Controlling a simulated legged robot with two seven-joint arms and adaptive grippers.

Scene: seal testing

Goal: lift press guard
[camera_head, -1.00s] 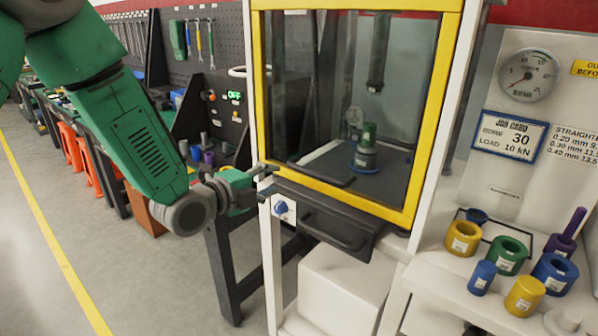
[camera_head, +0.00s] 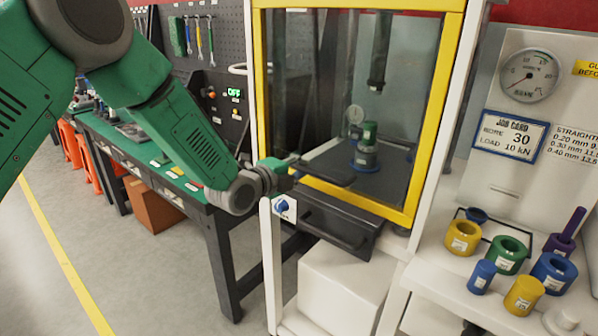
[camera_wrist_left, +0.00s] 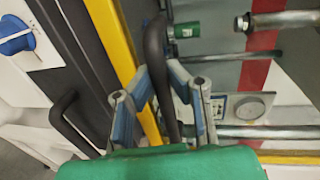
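The press guard (camera_head: 428,120) is a clear panel in a yellow frame. It is down in front of the press chamber, its bottom bar just above the dark drawer. A dark guard handle (camera_head: 325,172) sticks out at its lower edge. My left gripper (camera_head: 292,168) is at the handle's left end. In the left wrist view the dark handle (camera_wrist_left: 156,45) runs between the fingers of the left gripper (camera_wrist_left: 160,80); the fingertips lie close against it on both sides. Behind the panel a green and blue piece (camera_head: 367,145) stands on the press bed. My right gripper is not in view.
Below the guard is a dark drawer (camera_head: 335,222) with its own handle, beside a blue knob (camera_head: 282,206). To the right, a white shelf (camera_head: 440,277) holds several coloured rings and plugs. A green-topped bench (camera_head: 140,152) stands at the left behind my arm.

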